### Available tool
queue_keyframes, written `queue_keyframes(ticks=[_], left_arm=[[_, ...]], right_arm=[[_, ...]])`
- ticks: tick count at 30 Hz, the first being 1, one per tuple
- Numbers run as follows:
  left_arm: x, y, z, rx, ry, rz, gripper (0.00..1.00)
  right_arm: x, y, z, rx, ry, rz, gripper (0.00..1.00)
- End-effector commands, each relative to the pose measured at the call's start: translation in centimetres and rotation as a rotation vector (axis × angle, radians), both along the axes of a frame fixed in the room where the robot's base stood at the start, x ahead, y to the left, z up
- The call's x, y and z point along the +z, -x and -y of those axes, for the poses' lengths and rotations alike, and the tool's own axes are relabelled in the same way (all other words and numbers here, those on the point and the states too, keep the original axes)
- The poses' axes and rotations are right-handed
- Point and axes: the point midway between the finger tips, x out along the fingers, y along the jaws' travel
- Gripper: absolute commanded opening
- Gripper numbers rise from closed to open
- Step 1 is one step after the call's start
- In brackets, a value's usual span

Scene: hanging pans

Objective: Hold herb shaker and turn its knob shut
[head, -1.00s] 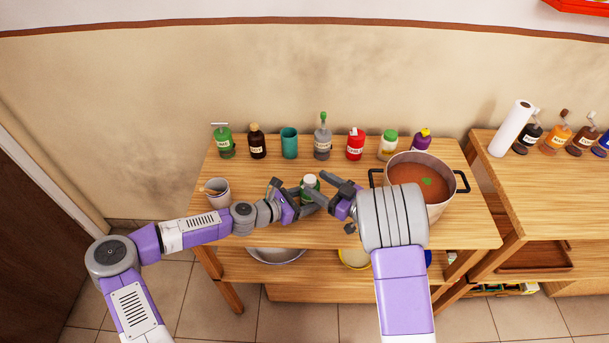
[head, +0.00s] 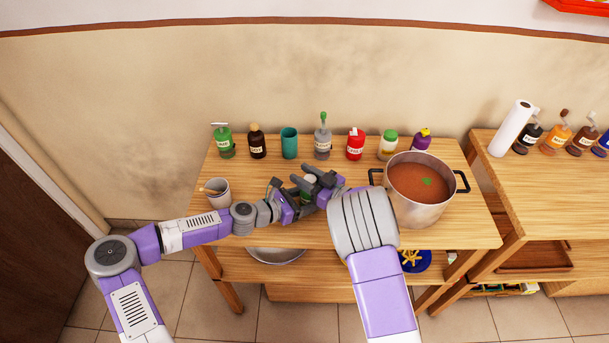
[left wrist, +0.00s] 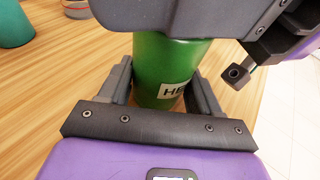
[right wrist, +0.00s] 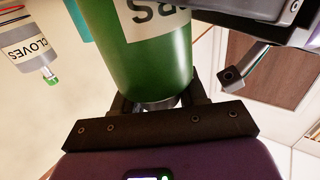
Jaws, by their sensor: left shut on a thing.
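The green herb shaker (head: 306,197) is mostly hidden by my grippers in the head view. In the left wrist view its green body (left wrist: 168,62) stands between the fingers, with part of a white label showing. My left gripper (head: 293,205) is shut on the shaker's body above the table. My right gripper (head: 318,180) is at the shaker's top. In the right wrist view the shaker (right wrist: 140,55) appears inverted, its grey end part (right wrist: 160,103) between my right fingers. Whether those fingers press on it cannot be told.
A pot of reddish soup (head: 424,214) stands close to the right of my right gripper. A grey cup (head: 220,200) is at the left. Several bottles and a teal cup (head: 289,143) line the table's back; the strip before them is clear.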

Motion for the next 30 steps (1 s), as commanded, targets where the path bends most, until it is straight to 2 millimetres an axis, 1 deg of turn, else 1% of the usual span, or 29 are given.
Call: queue_keyframes(ticks=[1, 2, 8, 14, 23, 30], left_arm=[[0.0, -0.02, -0.02, 0.001, 0.0, -0.001, 0.32], [0.0, -0.02, -0.02, 0.001, 0.0, -0.001, 0.32], [0.0, -0.03, -0.02, 0.001, 0.0, -0.001, 0.32], [0.01, -0.03, -0.01, 0.001, 0.0, -0.001, 0.32], [0.03, 0.0, 0.0, 0.0, 0.0, 0.001, 0.32], [0.01, -0.01, -0.02, 0.0, -0.001, 0.002, 0.32]], right_arm=[[0.01, 0.02, 0.0, 0.001, 0.0, 0.0, 0.14], [0.01, 0.02, 0.0, 0.001, 0.0, 0.0, 0.11], [-0.01, -0.03, 0.09, -0.01, -0.003, 0.001, 0.11], [-0.23, -0.23, 0.46, -0.064, -0.01, -0.003, 0.11], [0.0, -0.3, 0.38, -0.2, -0.002, 0.001, 0.11], [-0.02, -0.45, 0.53, -0.371, -0.002, -0.002, 0.11]])
